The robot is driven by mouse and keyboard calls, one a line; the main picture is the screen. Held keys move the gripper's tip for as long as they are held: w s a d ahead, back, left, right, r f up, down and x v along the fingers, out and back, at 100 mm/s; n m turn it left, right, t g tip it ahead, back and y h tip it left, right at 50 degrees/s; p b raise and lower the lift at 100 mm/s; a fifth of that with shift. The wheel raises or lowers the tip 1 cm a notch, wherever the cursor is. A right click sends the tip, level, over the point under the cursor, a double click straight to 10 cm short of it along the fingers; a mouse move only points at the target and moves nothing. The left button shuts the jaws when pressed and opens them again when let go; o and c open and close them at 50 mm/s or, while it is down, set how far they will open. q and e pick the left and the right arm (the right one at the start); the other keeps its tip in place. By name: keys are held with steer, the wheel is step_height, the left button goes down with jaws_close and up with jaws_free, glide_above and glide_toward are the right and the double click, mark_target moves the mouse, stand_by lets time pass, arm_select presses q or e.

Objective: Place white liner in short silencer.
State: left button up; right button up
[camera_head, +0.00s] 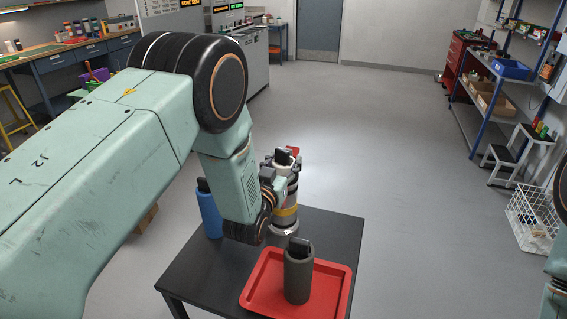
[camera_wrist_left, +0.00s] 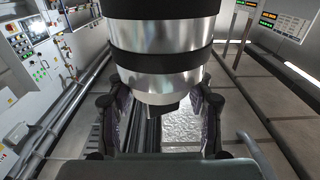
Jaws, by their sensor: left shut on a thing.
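My left arm reaches in from the left over a small dark table (camera_head: 215,262). In the head view the arm partly hides this area. A dark grey cylinder (camera_head: 298,278) with a black top stands upright in a red tray (camera_head: 263,300). I cannot pick out a white liner. My right gripper is not in view.
A blue cylinder (camera_head: 210,212) with a dark cap stands at the table's left, partly behind my arm. A workbench (camera_head: 70,48) is at the back left. Shelves (camera_head: 500,75), a step stool (camera_head: 510,155) and a white basket (camera_head: 530,215) stand at the right. The middle floor is clear.

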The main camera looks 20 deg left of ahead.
arm_select(q)
steer(key=shift+a+f, duration=0.1)
steer(key=shift+a, duration=0.05)
steer(key=shift+f+b, duration=0.5)
steer(key=shift+b, duration=0.05)
steer(key=shift+s, duration=0.1)
